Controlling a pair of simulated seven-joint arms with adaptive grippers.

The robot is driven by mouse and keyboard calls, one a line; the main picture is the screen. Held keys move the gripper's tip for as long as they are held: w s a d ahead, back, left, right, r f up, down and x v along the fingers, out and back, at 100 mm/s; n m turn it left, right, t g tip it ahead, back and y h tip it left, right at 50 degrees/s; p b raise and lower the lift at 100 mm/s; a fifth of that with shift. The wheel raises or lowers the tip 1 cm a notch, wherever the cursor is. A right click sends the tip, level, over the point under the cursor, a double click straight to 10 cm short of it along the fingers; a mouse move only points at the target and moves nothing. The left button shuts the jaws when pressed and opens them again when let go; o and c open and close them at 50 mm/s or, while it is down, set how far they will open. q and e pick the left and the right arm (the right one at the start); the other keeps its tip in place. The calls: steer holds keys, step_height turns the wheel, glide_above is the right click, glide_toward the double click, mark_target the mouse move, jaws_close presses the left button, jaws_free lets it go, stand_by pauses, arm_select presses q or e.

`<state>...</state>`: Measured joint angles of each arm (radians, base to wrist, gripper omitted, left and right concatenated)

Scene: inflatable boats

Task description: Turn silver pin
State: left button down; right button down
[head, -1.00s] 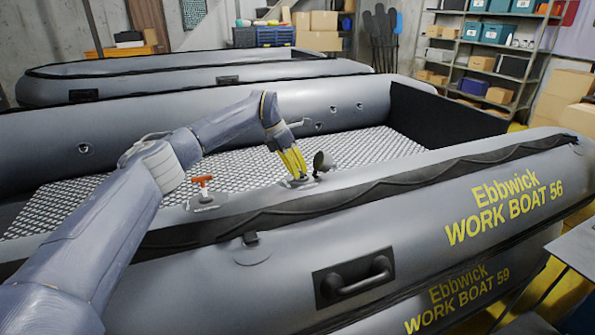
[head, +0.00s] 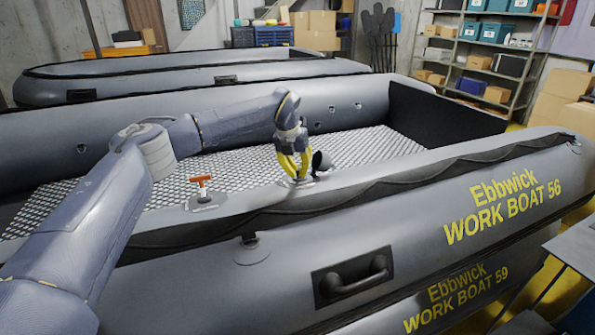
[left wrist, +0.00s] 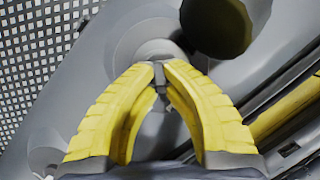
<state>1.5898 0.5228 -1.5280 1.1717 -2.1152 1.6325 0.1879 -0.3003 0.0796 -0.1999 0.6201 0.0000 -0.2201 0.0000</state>
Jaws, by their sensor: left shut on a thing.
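My left gripper (head: 298,178) has yellow fingers and points down at a round grey valve on the near tube of the front grey boat (head: 420,190). In the left wrist view its fingertips (left wrist: 160,67) meet over the valve (left wrist: 150,47), shut on the small silver pin (left wrist: 160,88) at its centre. The fingers hide most of the pin. A dark round cap (head: 321,161) stands open beside the valve, just right of the fingers; it also shows in the left wrist view (left wrist: 217,22). My right gripper is in neither view.
A red T-handle (head: 201,182) stands on a grey fitting on the same tube, left of the gripper. A black carry handle (head: 353,281) is on the boat's outer side. Another boat (head: 190,75) lies behind. Shelves (head: 487,68) stand back right.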

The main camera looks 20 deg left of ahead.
arm_select(q)
steer(key=n, duration=0.1)
steer(key=n+y, duration=0.1)
steer(key=n, duration=0.2)
steer(key=shift+d+y, duration=0.25)
steer(key=shift+y, duration=0.15)
steer(key=shift+w+n+g+y, duration=0.1)
steer(key=shift+n+g+y, duration=0.3)
steer(key=shift+n, duration=1.2)
steer(key=shift+d, duration=0.1)
steer(key=c, duration=1.5)
jaws_free()
steer(key=shift+s+d+r, duration=0.25)
steer(key=shift+s+r, duration=0.05)
steer(key=shift+r, duration=1.65)
steer(key=shift+s+d+r, duration=0.2)
steer(key=shift+s+r, duration=0.05)
steer(key=shift+r, duration=1.75)
steer(key=shift+s+d+r, duration=0.25)
steer(key=shift+s+r, duration=0.05)
steer(key=shift+r, duration=1.65)
